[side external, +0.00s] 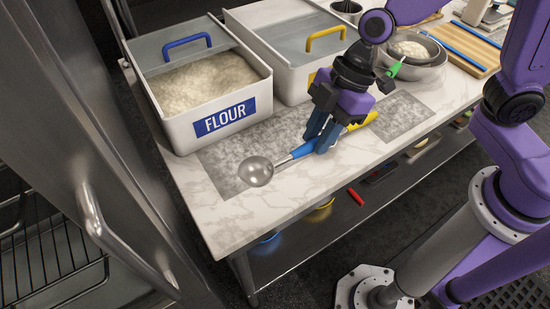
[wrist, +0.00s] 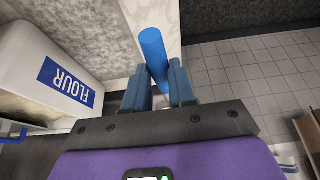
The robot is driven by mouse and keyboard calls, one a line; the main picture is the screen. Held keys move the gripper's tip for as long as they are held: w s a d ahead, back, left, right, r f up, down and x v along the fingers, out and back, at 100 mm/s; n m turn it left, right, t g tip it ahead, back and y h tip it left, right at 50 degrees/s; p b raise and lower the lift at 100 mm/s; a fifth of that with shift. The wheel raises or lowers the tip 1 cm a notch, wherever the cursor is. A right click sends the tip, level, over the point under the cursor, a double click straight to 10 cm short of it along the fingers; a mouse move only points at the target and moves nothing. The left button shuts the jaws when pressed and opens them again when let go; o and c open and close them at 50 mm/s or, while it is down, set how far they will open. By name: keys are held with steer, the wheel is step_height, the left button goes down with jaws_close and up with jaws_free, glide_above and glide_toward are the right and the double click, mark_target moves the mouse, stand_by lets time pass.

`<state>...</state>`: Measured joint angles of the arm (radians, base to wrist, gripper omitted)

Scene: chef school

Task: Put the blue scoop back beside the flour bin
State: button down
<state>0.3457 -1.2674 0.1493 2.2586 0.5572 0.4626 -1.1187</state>
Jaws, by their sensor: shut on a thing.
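The blue scoop has a round metal bowl (side external: 257,171) and a blue handle (side external: 303,149). My gripper (side external: 319,142) is shut on that handle; in the wrist view the handle (wrist: 154,52) sits between the two fingers (wrist: 160,88). The scoop's bowl is over the grey mat in front of the flour bin (side external: 180,130). I cannot tell whether it touches the mat. The white flour bin, with its blue FLOUR label, also shows in the wrist view (wrist: 35,70), to the left of the handle.
Two grey mats (side external: 222,172) (side external: 402,120) lie on the marble counter. A yellow handle (side external: 361,122) shows just right of my fingers. A second white bin with a yellow lid handle (side external: 326,38) and metal bowls (side external: 425,66) stand behind. The marble strip along the front edge (side external: 285,190) is clear.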

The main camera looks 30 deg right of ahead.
glide_above(276, 170)
step_height(276, 170, down, 7)
steer(key=shift+s+d+r, duration=0.1)
steer(key=shift+d, duration=0.05)
steer(key=shift+f, duration=1.75)
steer(key=shift+f, duration=0.15)
steer(key=c, duration=0.9)
jaws_free()
steer(key=shift+c, duration=0.2)
steer(key=shift+r, duration=0.6)
steer(key=v, duration=1.1)
